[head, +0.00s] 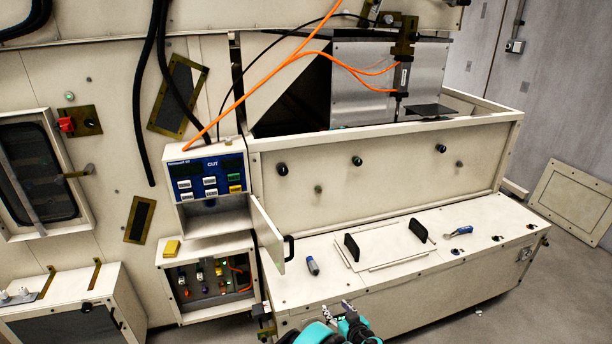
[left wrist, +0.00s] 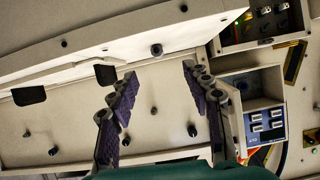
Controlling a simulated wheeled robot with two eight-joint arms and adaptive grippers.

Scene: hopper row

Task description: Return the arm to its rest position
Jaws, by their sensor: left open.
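My left gripper (head: 337,308) is at the bottom middle of the head view, in front of the long cream bench. Its teal wrist is partly cut off by the frame's lower edge. In the left wrist view the gripper (left wrist: 160,78) has its two purple-padded fingers spread wide apart, with nothing between them. The cream hopper panel shows behind the fingers. I cannot tell the exact gap to the bench. My right gripper is not in view.
Floor is free at right.

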